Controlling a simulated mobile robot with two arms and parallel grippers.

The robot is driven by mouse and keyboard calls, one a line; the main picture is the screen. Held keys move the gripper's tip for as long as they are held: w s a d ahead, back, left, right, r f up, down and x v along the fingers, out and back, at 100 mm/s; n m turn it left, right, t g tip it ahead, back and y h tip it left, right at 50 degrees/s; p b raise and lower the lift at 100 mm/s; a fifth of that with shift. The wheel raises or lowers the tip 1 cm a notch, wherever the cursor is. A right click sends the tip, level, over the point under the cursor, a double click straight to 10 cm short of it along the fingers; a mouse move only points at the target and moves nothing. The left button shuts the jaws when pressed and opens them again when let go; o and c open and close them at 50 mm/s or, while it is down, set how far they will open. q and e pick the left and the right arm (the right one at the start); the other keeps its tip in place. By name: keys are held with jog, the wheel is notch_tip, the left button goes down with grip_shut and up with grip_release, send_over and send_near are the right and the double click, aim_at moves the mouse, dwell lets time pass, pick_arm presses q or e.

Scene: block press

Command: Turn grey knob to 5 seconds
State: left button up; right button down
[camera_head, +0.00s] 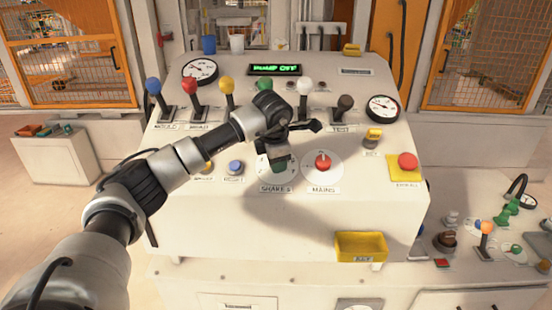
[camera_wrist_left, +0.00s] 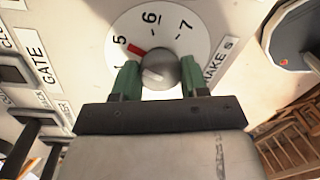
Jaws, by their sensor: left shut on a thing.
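The grey knob (camera_wrist_left: 157,71) sits at the middle of a white numbered dial (camera_wrist_left: 180,45) with a label reading "SHAKE S". Its red pointer (camera_wrist_left: 138,50) aims up and left in the left wrist view, at or very near the 5. The 6 and 7 are also readable; the lower numbers are partly hidden. My left gripper (camera_wrist_left: 158,80) is shut on the knob, one green fingertip on each side. In the head view, my left gripper (camera_head: 278,163) covers the knob, and part of the white dial (camera_head: 264,175) shows around it.
A red MAINS knob (camera_head: 322,162) on its own dial is close to the right. Several coloured levers, such as the green one (camera_head: 264,84), stand behind.

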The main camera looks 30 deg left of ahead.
dwell(0.3)
pick_arm(q)
jog(key=o, duration=0.9)
jog(key=b+v, duration=0.2)
jog(key=v, duration=0.9)
jog(key=shift+b, duration=0.35)
jog(key=shift+f, duration=0.1)
